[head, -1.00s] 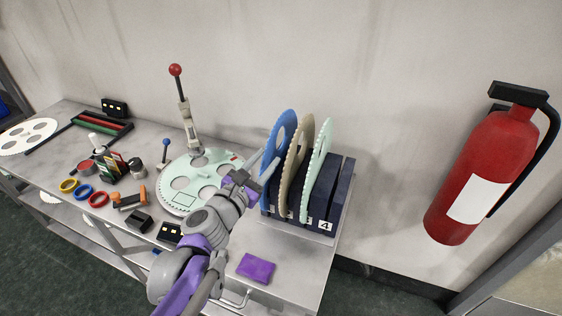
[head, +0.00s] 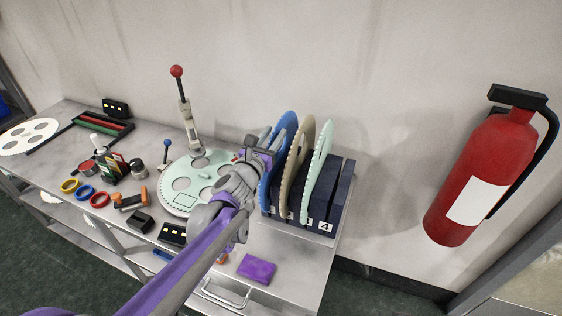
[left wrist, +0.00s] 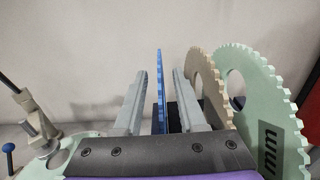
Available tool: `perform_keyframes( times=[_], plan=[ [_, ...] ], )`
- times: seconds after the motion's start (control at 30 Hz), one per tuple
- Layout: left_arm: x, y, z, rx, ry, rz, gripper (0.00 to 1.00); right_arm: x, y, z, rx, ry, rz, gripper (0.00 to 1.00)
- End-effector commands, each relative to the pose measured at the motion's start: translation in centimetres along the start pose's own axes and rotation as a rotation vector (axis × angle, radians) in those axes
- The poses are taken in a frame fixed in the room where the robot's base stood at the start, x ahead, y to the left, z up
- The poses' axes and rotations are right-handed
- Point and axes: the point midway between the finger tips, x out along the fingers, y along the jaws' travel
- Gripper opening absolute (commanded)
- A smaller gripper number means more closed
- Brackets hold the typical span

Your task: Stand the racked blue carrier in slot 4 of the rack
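The blue carrier (head: 288,128) stands upright in the dark rack (head: 339,190), as the leftmost of the discs there. In the left wrist view it shows edge-on as a thin blue strip (left wrist: 160,95). My left gripper (head: 267,141) is at its upper left edge. In the left wrist view the open fingers (left wrist: 160,75) lie on either side of the carrier, with a gap on both sides. A label "4" (head: 325,226) marks the right part of the rack front, where no disc shows. My right gripper is not in view.
Just right of the blue carrier, a tan carrier (head: 295,160) and a mint carrier (head: 319,165) stand close in the rack. A mint plate (head: 180,202) with a red-knobbed lever (head: 177,72) is to the left. A purple pad (head: 257,268) lies in front.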

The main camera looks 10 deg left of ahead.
Motion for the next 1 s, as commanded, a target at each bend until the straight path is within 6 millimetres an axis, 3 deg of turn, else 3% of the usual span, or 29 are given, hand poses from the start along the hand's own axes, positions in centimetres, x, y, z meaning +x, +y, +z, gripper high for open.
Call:
perform_keyframes(
  times=[0.1,0.33,0.57,1.0],
  plan=[
    [0.98,0.00,0.06,0.000,0.000,0.000,0.40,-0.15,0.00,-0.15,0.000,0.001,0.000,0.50],
    [1.09,0.02,-0.01,0.001,0.000,0.001,0.40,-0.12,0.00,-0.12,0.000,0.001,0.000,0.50],
    [1.07,0.02,0.00,0.001,0.000,0.001,0.00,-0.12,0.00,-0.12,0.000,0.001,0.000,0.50],
    [1.06,0.02,0.01,0.001,0.000,0.001,0.00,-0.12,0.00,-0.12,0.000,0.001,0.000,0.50]
  ],
)
